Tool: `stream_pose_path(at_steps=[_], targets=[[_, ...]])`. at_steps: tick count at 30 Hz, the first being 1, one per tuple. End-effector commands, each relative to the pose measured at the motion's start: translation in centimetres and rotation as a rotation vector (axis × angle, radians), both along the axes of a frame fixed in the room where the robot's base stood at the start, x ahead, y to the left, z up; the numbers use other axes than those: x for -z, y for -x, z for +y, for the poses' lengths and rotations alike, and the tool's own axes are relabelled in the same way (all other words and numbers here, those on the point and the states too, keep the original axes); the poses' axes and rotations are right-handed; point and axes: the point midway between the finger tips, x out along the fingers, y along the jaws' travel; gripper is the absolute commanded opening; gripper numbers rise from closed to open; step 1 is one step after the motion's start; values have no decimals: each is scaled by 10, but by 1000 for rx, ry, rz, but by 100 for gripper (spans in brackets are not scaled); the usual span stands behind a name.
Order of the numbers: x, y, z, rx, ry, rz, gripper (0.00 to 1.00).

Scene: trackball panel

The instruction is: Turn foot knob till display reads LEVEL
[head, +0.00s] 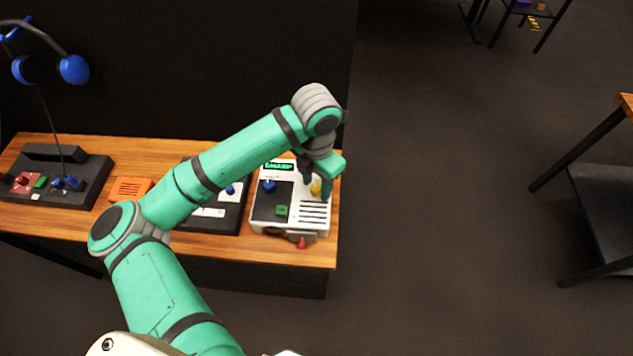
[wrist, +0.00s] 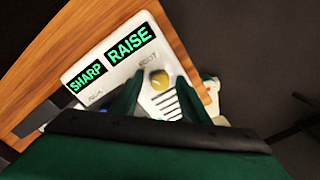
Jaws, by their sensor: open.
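The white panel (head: 260,225) stands at the right end of the wooden table. In the wrist view its two displays read SHARP (wrist: 87,77) in green and RAISE (wrist: 131,44) in green. A yellow knob (wrist: 160,79) sits near the RAISE display, with a small label too blurred to read for sure; I take it as the foot knob. It also shows in the head view (head: 316,189). My gripper (wrist: 160,88) is open, with one finger on each side of the yellow knob and visible gaps. Whether a finger touches it I cannot tell.
A blue knob (head: 269,186) and a green button (head: 281,210) are on the panel's dark left part. A red part (head: 302,243) is at its front. A dark control box (head: 80,170) and an orange box (head: 130,190) lie left. Open floor is to the right.

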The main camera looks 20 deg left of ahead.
Motion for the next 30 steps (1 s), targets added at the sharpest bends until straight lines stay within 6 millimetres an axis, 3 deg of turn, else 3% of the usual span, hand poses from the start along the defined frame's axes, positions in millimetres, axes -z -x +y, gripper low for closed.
stream_pose_path(at_steps=[3,9,20,30], targets=[[0,0,0,0,0,0,41],[0,0,0,0,0,0,0],[-1,-1,1,45,-1,-2,0],[-1,-1,1,279,-4,-2,0]])
